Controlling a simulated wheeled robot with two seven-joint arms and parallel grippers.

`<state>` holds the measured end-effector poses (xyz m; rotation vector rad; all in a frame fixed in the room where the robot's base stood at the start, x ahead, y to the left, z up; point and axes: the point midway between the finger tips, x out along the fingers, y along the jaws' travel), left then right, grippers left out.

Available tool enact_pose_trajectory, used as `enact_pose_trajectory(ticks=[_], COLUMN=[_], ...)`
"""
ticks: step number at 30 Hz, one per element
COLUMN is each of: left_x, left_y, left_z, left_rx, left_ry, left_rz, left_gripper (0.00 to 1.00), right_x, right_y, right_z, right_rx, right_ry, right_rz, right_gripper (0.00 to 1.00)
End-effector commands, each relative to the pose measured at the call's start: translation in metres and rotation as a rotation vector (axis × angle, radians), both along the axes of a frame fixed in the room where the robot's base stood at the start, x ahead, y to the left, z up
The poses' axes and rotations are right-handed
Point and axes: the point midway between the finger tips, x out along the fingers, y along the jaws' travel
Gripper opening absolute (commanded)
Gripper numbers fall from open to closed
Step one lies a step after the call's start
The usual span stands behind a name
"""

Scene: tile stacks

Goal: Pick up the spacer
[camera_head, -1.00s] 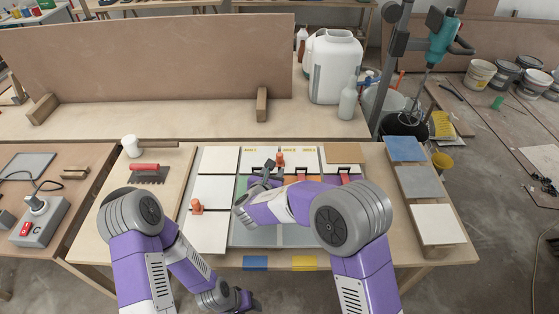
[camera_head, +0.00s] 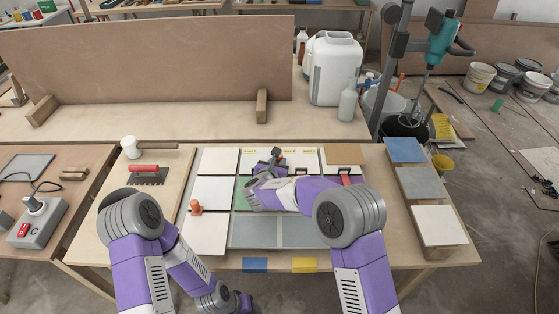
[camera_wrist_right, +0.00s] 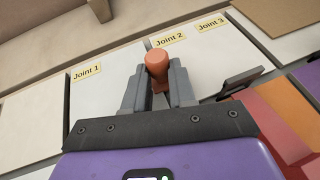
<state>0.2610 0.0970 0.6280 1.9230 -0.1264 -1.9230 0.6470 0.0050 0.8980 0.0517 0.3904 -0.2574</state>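An orange spacer (camera_wrist_right: 157,65) shows between the two grey fingers of my right gripper (camera_wrist_right: 160,75) in the right wrist view, near the "Joint 2" label. The fingers flank it closely, but I cannot tell whether they press on it. In the head view my right gripper (camera_head: 274,158) is over the upper middle of the tile area and mostly hides this spacer. Another orange spacer (camera_head: 195,206) stands between white tiles on the left. My left gripper (camera_head: 243,302) hangs low at the front edge of the table, away from the spacers; its fingers are unclear.
White tiles (camera_head: 214,190) and grey panels (camera_head: 254,231) cover the middle of the table. A red-handled notched trowel (camera_head: 146,172) and a white cup (camera_head: 131,146) lie left. Blue, grey and white tile stacks (camera_head: 434,224) stand right. A dark handle (camera_wrist_right: 240,82) is close right of my right gripper.

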Motion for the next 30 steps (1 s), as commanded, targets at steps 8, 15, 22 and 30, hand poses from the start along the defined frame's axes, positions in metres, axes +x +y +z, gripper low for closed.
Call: enact_pose_trajectory(ticks=[8,15,22,30], left_x=[0.000,0.000,0.000,0.000], left_y=[0.000,0.000,0.000,0.000], left_z=[0.000,0.006,0.021,0.029], left_rx=[0.000,0.000,0.000,0.000], left_ry=[0.000,0.000,0.000,0.000], left_rz=[0.000,0.000,0.000,0.000], left_gripper=[0.51,0.51,0.51,0.51], right_x=[0.000,0.000,0.000,0.000], right_y=[0.000,0.000,0.000,0.000], right_z=[0.000,0.018,0.067,0.098], right_rx=[0.000,0.000,0.002,0.001], right_ry=[0.000,-0.003,-0.004,0.000], right_rz=[0.000,0.000,-0.001,0.000], right_gripper=[0.00,0.00,0.00,0.00])
